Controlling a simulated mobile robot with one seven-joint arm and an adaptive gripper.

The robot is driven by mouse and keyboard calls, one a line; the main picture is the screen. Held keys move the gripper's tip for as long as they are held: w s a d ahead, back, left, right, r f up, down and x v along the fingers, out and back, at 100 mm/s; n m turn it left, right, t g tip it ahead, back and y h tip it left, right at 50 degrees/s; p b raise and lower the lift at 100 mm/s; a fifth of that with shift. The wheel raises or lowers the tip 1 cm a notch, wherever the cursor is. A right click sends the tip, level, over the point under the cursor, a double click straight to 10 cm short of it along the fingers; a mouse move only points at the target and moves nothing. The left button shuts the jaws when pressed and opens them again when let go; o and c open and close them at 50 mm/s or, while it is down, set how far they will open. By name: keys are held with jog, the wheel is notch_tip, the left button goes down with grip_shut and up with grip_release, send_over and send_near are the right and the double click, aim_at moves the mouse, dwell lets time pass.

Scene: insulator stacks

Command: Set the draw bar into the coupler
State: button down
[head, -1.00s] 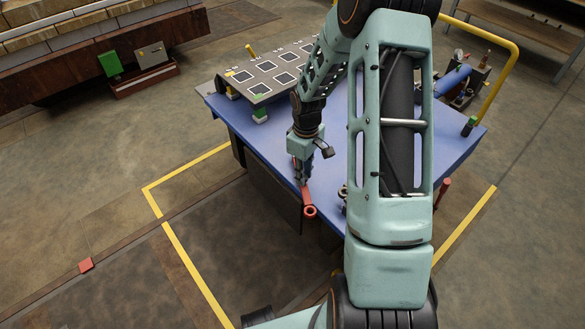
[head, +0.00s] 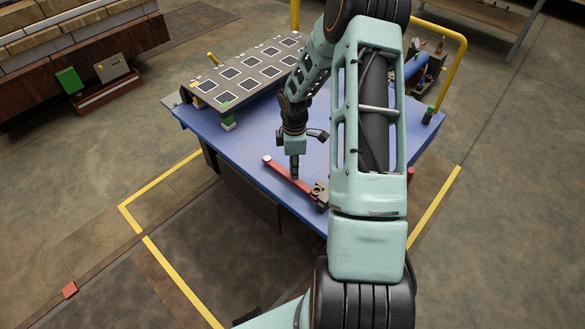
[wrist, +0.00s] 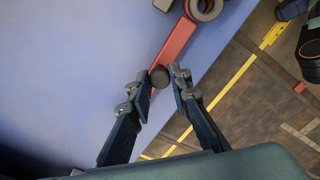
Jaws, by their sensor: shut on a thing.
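The draw bar (head: 280,170) is a slim red bar lying low over the blue table, roughly along its near left edge. My gripper (head: 294,179) points down at the bar's middle in the head view. In the wrist view its two fingertips (wrist: 165,82) close around a dark round knob at the near end of the visible red bar (wrist: 177,42). The coupler (head: 320,194) is a dark block at the bar's right end; dark round parts (wrist: 205,9) show there in the wrist view. Whether the bar sits inside the coupler or only touches it, I cannot tell.
The blue table (head: 255,145) is clear around the bar. A dark panel with white-edged squares (head: 250,72) stands at the back left. My arm hides the table's right part. A yellow rail (head: 455,75) and dark equipment stand at the back right.

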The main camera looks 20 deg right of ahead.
jog(key=shift+w+d, duration=0.1)
jog(key=shift+d, duration=0.05)
jog(key=c, duration=1.8)
grip_release()
jog(key=shift+o, duration=0.2)
notch_tip(320, 180, up, 12)
